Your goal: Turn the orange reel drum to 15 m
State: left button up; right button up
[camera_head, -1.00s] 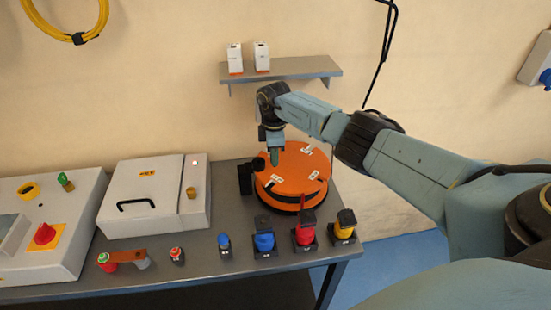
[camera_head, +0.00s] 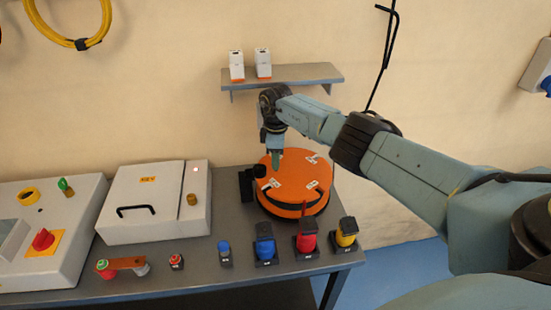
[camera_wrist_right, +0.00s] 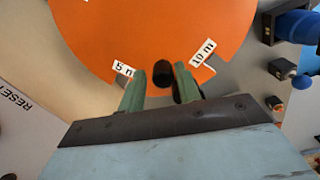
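The orange reel drum (camera_head: 290,172) lies flat at the right end of the grey bench, with white labels around its top. My right gripper (camera_head: 274,167) points down at the drum's left side. In the right wrist view, its two green fingers (camera_wrist_right: 159,80) stand apart on either side of a black knob (camera_wrist_right: 163,73), with a gap visible on the left. A "5 m" label (camera_wrist_right: 123,68) is left of the knob and a "10 m" label (camera_wrist_right: 202,53) is right of it. Whether the fingers touch the knob is unclear. My left gripper is not in view.
A black bracket (camera_head: 246,186) stands at the drum's left edge. Blue (camera_head: 264,240), red (camera_head: 307,236) and yellow (camera_head: 347,232) connectors stand in front. A white box with a handle (camera_head: 150,200) is to the left. A shelf (camera_head: 290,77) hangs above.

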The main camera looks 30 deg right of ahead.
jog(key=shift+o, duration=1)
jog(key=shift+f, duration=0.1)
jog(key=shift+a, duration=0.1)
jog(key=shift+s, duration=0.1)
